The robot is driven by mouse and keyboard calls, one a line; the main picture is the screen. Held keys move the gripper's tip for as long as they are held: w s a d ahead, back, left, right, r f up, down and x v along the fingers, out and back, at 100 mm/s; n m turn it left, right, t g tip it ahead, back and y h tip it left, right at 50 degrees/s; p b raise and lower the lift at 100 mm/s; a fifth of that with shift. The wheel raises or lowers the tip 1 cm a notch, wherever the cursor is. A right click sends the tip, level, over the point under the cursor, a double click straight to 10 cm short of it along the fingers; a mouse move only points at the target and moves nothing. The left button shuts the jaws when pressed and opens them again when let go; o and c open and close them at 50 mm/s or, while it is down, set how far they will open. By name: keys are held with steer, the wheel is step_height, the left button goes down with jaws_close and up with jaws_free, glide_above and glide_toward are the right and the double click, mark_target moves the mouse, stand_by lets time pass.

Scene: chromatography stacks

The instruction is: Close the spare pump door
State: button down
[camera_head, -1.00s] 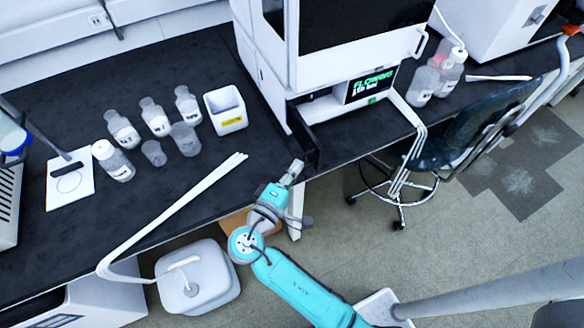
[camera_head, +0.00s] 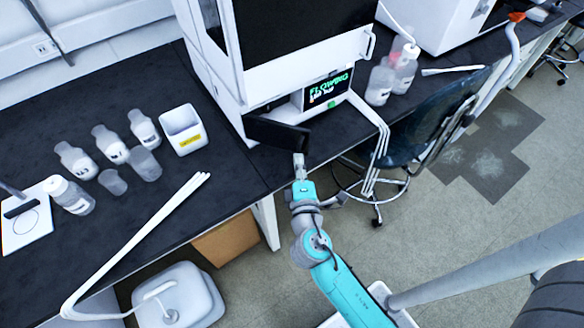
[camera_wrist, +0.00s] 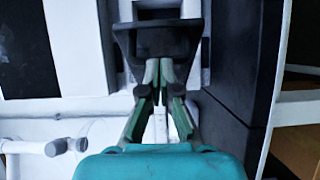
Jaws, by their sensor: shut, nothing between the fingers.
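The spare pump door appears to be the black panel (camera_head: 275,132) low on the front of the tall white instrument (camera_head: 215,75). In the head view it stands partly open, angled out from the front. My gripper (camera_head: 299,160) is at the door's right part, close to its outer face; I cannot tell whether they touch. In the wrist view the fingers of my gripper (camera_wrist: 160,72) are together and hold nothing. Dark parts lie just beyond the fingertips there; I cannot tell which is the door.
A lit screen (camera_head: 327,91) is right of the door. White tubes (camera_head: 372,120) hang over the bench edge beside it. Bottles (camera_head: 105,145) and a white box (camera_head: 183,130) stand on the black bench to the left. A chair (camera_head: 425,125) stands right of my arm.

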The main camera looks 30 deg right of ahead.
steer(key=w+d, duration=1.2)
steer(key=d, duration=0.1)
steer(key=shift+w, duration=0.1)
stand_by(0.5)
